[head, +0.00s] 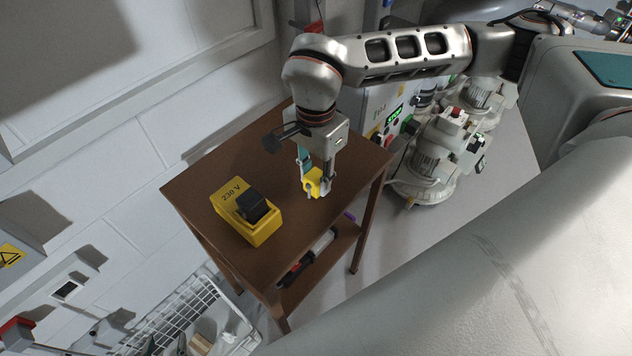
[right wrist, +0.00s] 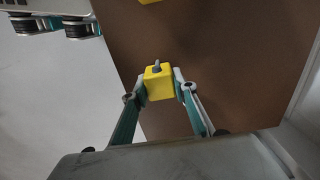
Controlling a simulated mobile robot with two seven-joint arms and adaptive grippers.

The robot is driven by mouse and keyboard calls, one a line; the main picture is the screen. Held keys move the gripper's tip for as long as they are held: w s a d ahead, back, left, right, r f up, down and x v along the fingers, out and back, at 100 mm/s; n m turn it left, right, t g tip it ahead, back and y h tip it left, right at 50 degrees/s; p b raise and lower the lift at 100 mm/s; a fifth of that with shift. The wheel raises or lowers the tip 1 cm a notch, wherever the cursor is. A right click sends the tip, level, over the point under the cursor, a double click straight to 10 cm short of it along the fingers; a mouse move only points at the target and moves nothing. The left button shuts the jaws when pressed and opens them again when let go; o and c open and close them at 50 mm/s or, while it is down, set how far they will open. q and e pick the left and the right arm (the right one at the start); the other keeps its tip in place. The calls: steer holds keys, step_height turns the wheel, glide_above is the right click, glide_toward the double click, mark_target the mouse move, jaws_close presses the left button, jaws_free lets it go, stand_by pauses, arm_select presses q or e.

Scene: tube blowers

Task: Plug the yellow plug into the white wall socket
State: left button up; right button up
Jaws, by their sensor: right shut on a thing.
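The yellow plug (head: 312,184) is a small cube between the fingers of my right gripper (head: 316,190), held over the right part of a brown table. In the right wrist view the right gripper (right wrist: 160,88) is shut on the yellow plug (right wrist: 158,86) from both sides. A short grey piece sticks out of the plug's far face. I cannot clearly make out the white wall socket; a pale wall fitting with a small dark square (head: 65,291) is at the lower left, and I cannot tell if it is the socket. My left gripper is not in view.
A yellow box marked 230 V (head: 262,234) with a black top part stands on the brown table (head: 190,188). A white wire basket (head: 185,305) is below left. A tool lies on the table's lower shelf. Pump-like machines (head: 430,160) stand behind right.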

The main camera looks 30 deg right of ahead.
mark_target(316, 175)
steer(key=shift+r+p, duration=1.75)
steer(key=shift+r, duration=0.8)
arm_select(q)
steer(key=shift+t, duration=0.4)
steer(key=r, duration=0.1)
steer(key=w+r, duration=0.1)
steer(key=r, duration=0.3)
steer(key=shift+w+r, duration=0.25)
steer(key=shift+w, duration=0.15)
